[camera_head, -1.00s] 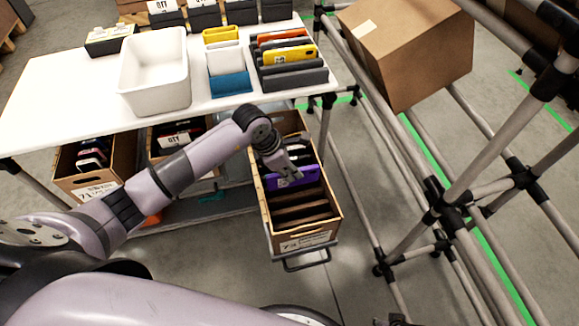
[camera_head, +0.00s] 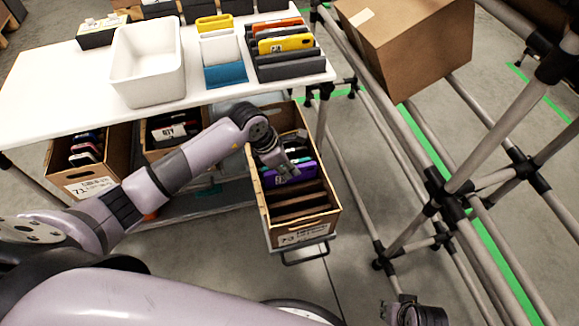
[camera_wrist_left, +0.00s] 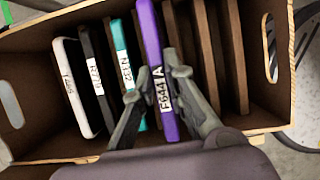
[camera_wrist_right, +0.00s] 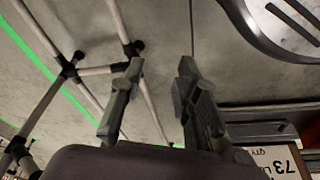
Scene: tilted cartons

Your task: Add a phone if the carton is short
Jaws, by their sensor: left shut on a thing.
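The open brown carton (camera_head: 265,215) labelled 73 stands on a pulled-out shelf below the table. In the left wrist view the carton (camera_wrist_left: 40,150) holds a white phone (camera_wrist_left: 78,88), a black phone (camera_wrist_left: 99,80), a teal phone (camera_wrist_left: 127,70) and a purple phone (camera_wrist_left: 150,40) in a row. Brown slots to the right of the purple phone look empty. My left gripper (camera_head: 287,167) is shut on the purple phone (camera_head: 290,175), inside the carton, with its fingers (camera_wrist_left: 160,95) on either side. My right gripper (camera_wrist_right: 158,85) is open and empty, low at the right.
The white table (camera_head: 60,95) bears a white bin (camera_head: 146,85) and a dark rack (camera_head: 292,72) of phones. Two more phone cartons (camera_head: 108,180) (camera_head: 180,150) stand below. At right, a pipe frame (camera_head: 440,215) holds a tilted closed carton (camera_head: 405,45).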

